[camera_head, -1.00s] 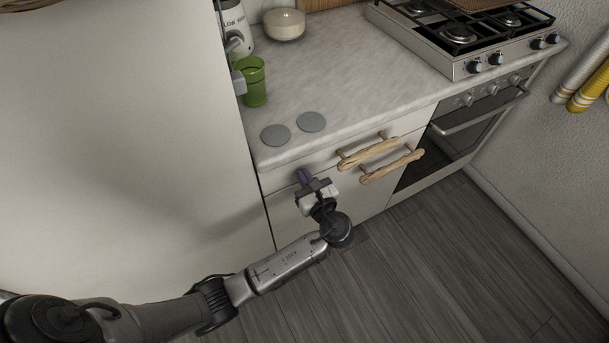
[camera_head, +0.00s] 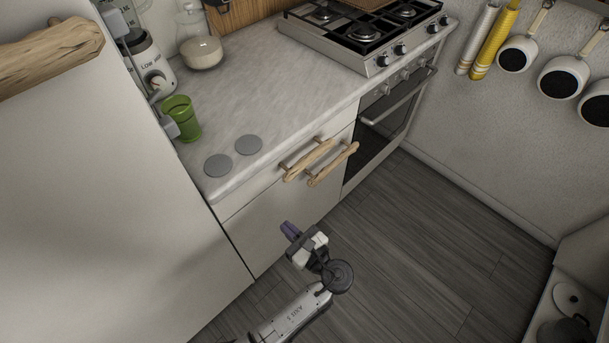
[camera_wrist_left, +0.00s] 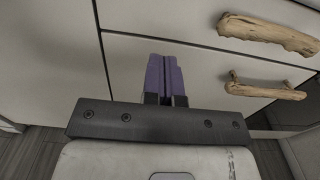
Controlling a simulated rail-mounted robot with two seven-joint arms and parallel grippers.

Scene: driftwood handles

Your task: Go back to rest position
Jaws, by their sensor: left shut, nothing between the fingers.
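My left gripper (camera_head: 290,230) is low in the head view, in front of the white cabinet below the counter. Its purple fingers are together with nothing between them. They also show in the left wrist view (camera_wrist_left: 164,78), in front of the pale cabinet fronts. It is apart from the driftwood handles. The upper driftwood handle (camera_head: 310,160) and the lower one (camera_head: 333,165) are on the cabinet fronts, up and right of the gripper in the head view. My right gripper is in neither view.
The counter (camera_head: 265,100) holds a green cup (camera_head: 181,118), a white bowl (camera_head: 201,53) and two grey discs. A gas stove (camera_head: 365,35) sits above the oven. Pans (camera_head: 518,52) hang on the right wall. The dark floor (camera_head: 420,220) is clear.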

